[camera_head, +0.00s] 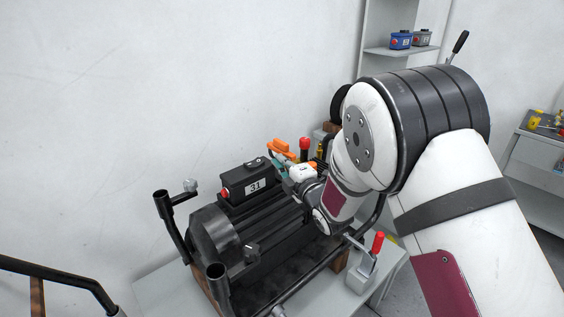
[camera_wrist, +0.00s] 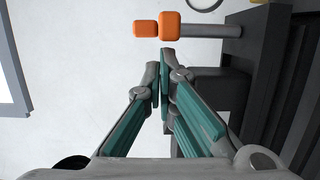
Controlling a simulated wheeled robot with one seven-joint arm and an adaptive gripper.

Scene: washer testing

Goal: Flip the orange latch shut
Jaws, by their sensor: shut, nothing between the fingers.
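The orange latch (camera_head: 281,146) shows in the head view behind the black motor, just beyond my gripper. In the wrist view the orange latch (camera_wrist: 168,25) has two orange blocks at the end of a grey rod. My gripper (camera_wrist: 161,65) is shut and empty, with its teal fingers together just short of the orange blocks. In the head view my gripper (camera_head: 284,160) is small and partly hidden by my own arm. I see a gap between fingertips and latch in the wrist view, but cannot tell its depth.
The black motor (camera_head: 250,228) with a box marked 31 (camera_head: 255,186) stands on a grey table (camera_head: 160,291). A red-handled clamp (camera_head: 377,243) stands at the table's right. A red-topped black handle (camera_head: 304,146) is close beside the latch. A white wall (camera_head: 150,90) is behind.

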